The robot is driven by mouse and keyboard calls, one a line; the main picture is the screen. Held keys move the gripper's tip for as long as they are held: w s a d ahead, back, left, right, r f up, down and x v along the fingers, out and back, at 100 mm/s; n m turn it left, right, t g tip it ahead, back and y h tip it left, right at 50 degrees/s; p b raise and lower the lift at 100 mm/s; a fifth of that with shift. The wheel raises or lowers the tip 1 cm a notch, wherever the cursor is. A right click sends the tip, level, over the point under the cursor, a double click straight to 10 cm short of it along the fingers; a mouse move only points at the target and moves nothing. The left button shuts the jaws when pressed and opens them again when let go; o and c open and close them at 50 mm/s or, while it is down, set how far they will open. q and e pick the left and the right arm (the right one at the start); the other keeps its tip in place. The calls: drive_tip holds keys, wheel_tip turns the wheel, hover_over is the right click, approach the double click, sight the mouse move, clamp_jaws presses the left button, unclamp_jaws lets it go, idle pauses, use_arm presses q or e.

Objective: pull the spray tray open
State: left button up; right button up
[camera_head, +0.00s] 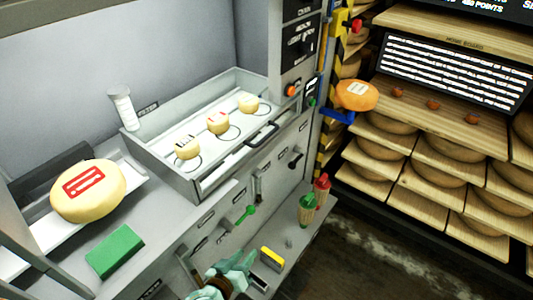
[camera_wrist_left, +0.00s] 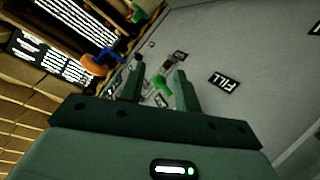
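The spray tray (camera_head: 163,161) is a grey open-topped box set in the counter, in the middle of the head view. Three small pale cheeses (camera_head: 218,123) stand in it on ringed spots. A dark bar handle (camera_head: 262,135) is at its front side. My left gripper (camera_head: 235,265) is teal, low in the head view, in front of the cabinet and well below the tray handle. In the left wrist view its two fingers (camera_wrist_left: 158,80) are apart with nothing held between them. The tray does not show clearly there. My right gripper is out of view.
A green lever (camera_head: 245,214) sticks out of the cabinet front; it also shows beyond my fingers in the left wrist view (camera_wrist_left: 162,86). Green and red-topped bottles (camera_head: 307,208) and a yellow block (camera_head: 272,257) stand on a low ledge. Cheese shelves (camera_head: 415,162) are at the right.

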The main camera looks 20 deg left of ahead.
use_arm(q)
drive_tip(key=w+r+n+t, duration=0.3)
drive_tip(key=w+r, duration=0.2)
drive_tip(key=r, duration=0.5)
drive_tip(key=n+t+y, duration=0.3)
drive_tip(key=n+t, duration=0.1)
drive_tip(key=n, duration=0.1)
approach(264, 137)
drive_tip(key=x, duration=0.3)
drive_tip(key=b+x, duration=0.1)
drive_tip(key=x, duration=0.2)
drive_tip(key=b+x, duration=0.1)
drive_tip(key=x, duration=0.2)
drive_tip(key=shift+w+f, duration=0.25)
drive_tip(key=shift+w, duration=0.2)
clamp_jaws()
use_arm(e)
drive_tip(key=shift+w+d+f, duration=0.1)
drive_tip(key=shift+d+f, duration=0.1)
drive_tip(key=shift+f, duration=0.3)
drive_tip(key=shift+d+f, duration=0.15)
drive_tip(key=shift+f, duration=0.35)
